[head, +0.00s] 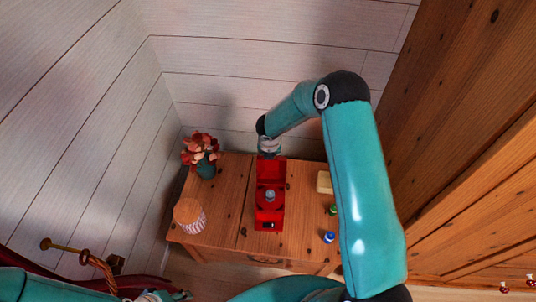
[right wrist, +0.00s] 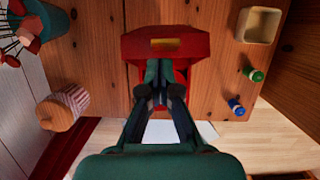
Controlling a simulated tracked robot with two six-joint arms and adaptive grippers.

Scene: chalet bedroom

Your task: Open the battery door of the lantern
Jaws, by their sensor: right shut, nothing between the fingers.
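The red lantern (head: 267,217) stands on the wooden cabinet, with a grey round part on its middle. In the right wrist view its red body (right wrist: 190,45) has a yellowish rectangle on it. My right gripper (right wrist: 160,92) is shut and empty, its fingers overlapping the lantern in that view. I cannot tell whether they touch it. In the head view my right arm reaches the lantern's back end, and the fingers cannot be made out. The battery door cannot be made out clearly. My left gripper is not in view.
The cabinet top (head: 225,185) also holds a flower vase (head: 206,168) and a striped jar (head: 189,215) on the left. Plank walls close off the back.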

